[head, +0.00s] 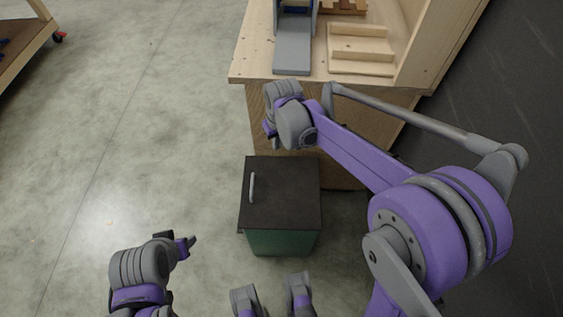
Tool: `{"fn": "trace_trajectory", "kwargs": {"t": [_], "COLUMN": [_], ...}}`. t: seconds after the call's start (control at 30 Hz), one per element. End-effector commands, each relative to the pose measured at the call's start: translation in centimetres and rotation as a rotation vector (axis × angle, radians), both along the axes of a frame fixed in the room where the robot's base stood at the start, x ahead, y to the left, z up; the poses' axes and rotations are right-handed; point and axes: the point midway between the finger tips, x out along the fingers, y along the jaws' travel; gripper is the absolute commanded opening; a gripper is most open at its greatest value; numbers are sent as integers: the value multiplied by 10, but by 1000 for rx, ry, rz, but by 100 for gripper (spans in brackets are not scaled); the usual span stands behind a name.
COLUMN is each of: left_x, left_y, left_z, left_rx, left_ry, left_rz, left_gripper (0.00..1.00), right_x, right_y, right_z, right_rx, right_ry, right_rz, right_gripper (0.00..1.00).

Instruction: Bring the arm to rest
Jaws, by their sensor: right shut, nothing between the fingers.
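My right arm (345,155) reaches in from the lower right, its purple link running up and left to a grey ribbed wrist. My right gripper (270,130) is small in view below that wrist, shut and empty. In the picture it lies just above the dark cabinet top and in front of the wooden bench's side; its fingertips are largely hidden. My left gripper (185,246) is at the lower left, beside a grey ribbed wrist, over the floor and left of the cabinet. Its jaws do not show clearly.
A green cabinet (281,243) with a dark top and a grey handle stands below the wooden bench (260,68). The bench bears a grey-blue fixture (293,48) and a stepped wooden piece (360,50). A dark wall or mat is at right.

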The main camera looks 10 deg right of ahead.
Motion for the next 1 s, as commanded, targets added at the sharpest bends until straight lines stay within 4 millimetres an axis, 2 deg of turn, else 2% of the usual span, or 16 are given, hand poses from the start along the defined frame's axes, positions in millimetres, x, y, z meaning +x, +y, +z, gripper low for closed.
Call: {"fn": "trace_trajectory", "kwargs": {"t": [0.23, 0.37, 0.47, 0.6, 0.7, 0.9, 1.0], "left_x": [0, 1, 2, 5, 8, 14, 16], "left_y": [0, 0, 0, 0, 0, 0, 0], "left_z": [-1, 7, 18, 36, 49, 72, 80], "left_rx": [0, 0, 0, 0, 0, 0, 0], "left_ry": [0, -2, -6, -12, -17, -28, -33], "left_rz": [0, 0, 0, 0, 0, 0, 0], "left_gripper": [50, 50, 50, 50, 50, 50, 50], "right_x": [-2, -17, -43, -91, -125, -183, -200], "right_y": [-1, -8, -19, -37, -47, -62, -66], "right_z": [1, 20, 45, 79, 96, 109, 109], "right_rx": [1, 3, 6, 14, 19, 28, 31], "right_ry": [-2, -24, -60, -125, -172, -260, -291], "right_rz": [-1, -18, -42, -89, -120, -178, -197], "right_gripper": [0, 0, 0, 0, 0, 0, 0]}}
